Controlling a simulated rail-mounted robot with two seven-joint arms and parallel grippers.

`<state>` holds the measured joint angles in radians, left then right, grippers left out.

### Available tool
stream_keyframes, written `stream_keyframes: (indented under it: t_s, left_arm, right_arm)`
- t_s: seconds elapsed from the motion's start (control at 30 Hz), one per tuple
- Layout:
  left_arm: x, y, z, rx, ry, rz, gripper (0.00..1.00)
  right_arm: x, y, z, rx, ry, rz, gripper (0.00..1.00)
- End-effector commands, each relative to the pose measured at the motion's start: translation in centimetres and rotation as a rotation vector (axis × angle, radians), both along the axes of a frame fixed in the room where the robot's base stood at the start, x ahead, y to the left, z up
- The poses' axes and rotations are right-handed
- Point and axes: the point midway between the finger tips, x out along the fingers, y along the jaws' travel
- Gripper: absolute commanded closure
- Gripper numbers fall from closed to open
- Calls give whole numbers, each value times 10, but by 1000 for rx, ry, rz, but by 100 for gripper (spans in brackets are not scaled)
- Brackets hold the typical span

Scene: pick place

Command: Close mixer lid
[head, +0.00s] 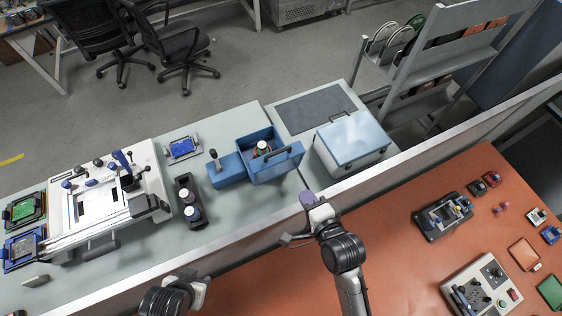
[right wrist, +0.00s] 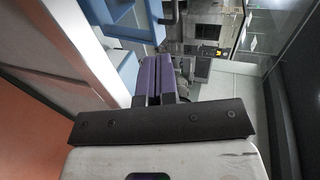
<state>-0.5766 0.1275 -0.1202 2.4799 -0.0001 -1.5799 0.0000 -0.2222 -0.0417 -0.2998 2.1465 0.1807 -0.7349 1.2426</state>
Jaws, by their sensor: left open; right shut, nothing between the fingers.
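The blue mixer (head: 228,169) stands on the grey-green bench in the head view. Its open-topped box holds a small green-and-white item (head: 263,148). A blue panel with a dark handle, which looks like its lid (head: 278,170), is at the box's front right. My right gripper (head: 307,198) has purple fingers, shut and empty, in front of and below the panel, apart from it. In the right wrist view the shut fingers (right wrist: 153,80) show with blue parts (right wrist: 122,15) beyond. My left gripper (head: 200,287) is at the bottom edge, partly cut off, far from the mixer.
A white box with a light blue lid (head: 353,138) stands right of the mixer. A black holder with bottles (head: 189,205) stands left of it. A pale rail (head: 250,232) runs between the bench and the orange table (head: 400,235). A dark mat (head: 315,106) is clear.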

Motion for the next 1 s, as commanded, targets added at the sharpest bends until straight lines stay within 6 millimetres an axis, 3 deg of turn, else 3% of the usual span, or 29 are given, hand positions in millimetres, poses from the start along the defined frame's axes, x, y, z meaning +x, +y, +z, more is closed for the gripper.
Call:
stream_keyframes:
  t_s: [0.27,0.8,1.0]
  left_arm:
    - [-1,0,0,-1,3,1,51]
    - [-1,-4,13,-13,4,9,51]
    - [-1,-3,15,-11,4,8,51]
  right_arm:
    - [24,14,-3,50,-7,-11,100]
    - [105,52,-27,45,-8,-11,100]
    - [120,60,-27,46,-8,-11,100]
